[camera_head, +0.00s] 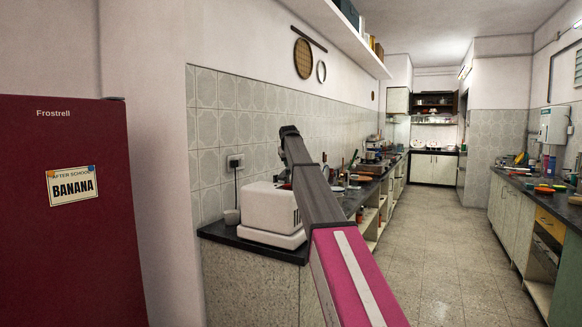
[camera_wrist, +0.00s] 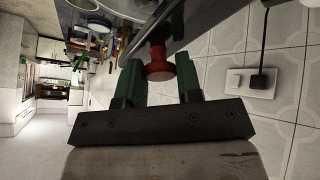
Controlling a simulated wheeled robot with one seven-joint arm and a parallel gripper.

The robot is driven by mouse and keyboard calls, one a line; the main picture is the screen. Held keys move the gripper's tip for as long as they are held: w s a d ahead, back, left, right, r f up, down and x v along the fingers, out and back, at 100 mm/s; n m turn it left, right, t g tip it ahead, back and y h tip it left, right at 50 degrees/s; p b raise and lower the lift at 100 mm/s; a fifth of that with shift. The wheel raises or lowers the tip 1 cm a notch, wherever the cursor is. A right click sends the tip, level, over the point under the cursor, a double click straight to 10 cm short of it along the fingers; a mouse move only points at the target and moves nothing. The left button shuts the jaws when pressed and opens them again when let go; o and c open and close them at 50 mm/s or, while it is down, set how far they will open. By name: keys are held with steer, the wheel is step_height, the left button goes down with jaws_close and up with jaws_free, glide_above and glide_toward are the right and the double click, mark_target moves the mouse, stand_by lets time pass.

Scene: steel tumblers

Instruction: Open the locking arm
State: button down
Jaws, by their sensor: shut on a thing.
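The white countertop appliance (camera_head: 268,210) stands at the near end of the left counter, partly hidden behind my arm. In the wrist view, a red round knob (camera_wrist: 159,70) sits between my gripper's green fingers (camera_wrist: 159,62). My gripper is shut on this knob. The knob joins a short red stem beside a dark metal bar (camera_wrist: 203,17), which looks like the locking arm. How the stem joins the bar is not clear. In the head view, my arm hides the fingers and the knob.
A wall socket with a black plug (camera_wrist: 250,81) is at the right in the wrist view. A red fridge (camera_head: 65,220) is at the left. Bowls and utensils crowd the counter further back. The floor aisle (camera_head: 430,220) is clear.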

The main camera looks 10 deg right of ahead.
mark_target(286, 172)
steer(key=s+a+r+t+h, duration=0.1)
steer(key=t, duration=0.1)
steer(key=s+a+r+t+h, duration=0.1)
steer(key=s, duration=0.1)
steer(key=shift+s+a+r+n+t, duration=0.1)
steer(key=shift+s+r+n+t, duration=0.1)
steer(key=shift+n+t, duration=0.2)
steer(key=s+t+h, duration=0.1)
steer(key=s+a+t, duration=0.1)
steer(key=shift+a+r+n+t+h, duration=0.3)
steer(key=shift+r+t+h, duration=0.1)
steer(key=shift+s+a+r+t+h, duration=0.1)
steer(key=shift+s+a+t+h, duration=0.2)
steer(key=shift+s+a+t, duration=0.45)
steer(key=s+a+f, duration=0.2)
steer(key=s+a, duration=0.1)
steer(key=s, duration=0.1)
steer(key=shift+s+f, duration=0.25)
steer(key=shift+s, duration=0.15)
steer(key=shift+a, duration=0.15)
steer(key=c, duration=1.1)
jaws_free()
steer(key=shift+a+f, duration=0.1)
